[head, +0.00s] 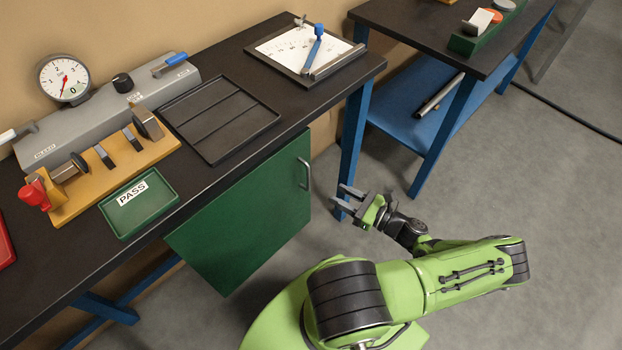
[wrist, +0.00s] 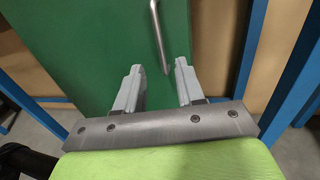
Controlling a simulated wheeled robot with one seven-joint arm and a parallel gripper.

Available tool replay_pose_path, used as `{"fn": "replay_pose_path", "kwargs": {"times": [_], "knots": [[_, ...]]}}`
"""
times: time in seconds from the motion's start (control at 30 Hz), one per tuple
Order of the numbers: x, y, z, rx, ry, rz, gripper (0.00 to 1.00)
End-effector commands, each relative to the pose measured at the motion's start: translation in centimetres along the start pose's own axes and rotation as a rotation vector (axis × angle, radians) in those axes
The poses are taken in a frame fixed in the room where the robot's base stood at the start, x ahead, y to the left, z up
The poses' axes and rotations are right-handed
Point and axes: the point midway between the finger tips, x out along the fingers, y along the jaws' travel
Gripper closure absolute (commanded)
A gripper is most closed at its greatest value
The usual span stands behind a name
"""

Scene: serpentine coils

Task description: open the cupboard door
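The green cupboard door (head: 245,215) hangs under the black workbench and looks shut. Its metal bar handle (head: 306,174) is upright near the door's right edge. My gripper (head: 343,200) is to the right of the handle in the head view, with its two fingers apart and nothing between them. In the wrist view the green door (wrist: 100,45) fills the middle, and the handle (wrist: 160,38) stands ahead of and between the open fingertips (wrist: 157,75). The handle looks apart from the fingers.
The workbench (head: 225,185) bears a gauge unit (head: 110,110), a green PASS tray (head: 140,203), a black tray (head: 220,118) and a chart board (head: 305,50). A blue-legged second table (head: 435,25) stands at the right. Grey floor (head: 560,200) is clear at the right.

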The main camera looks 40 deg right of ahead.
Motion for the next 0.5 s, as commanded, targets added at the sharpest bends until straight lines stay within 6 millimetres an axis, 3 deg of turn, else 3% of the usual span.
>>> {"fn": "replay_pose_path", "kwargs": {"times": [0.3, 0.5], "knots": [[7.8, 0.1, -0.1, 0.000, -0.002, 0.004, 0.62], [9.9, 0.1, -0.1, -0.001, 0.001, 0.002, 0.62]]}}
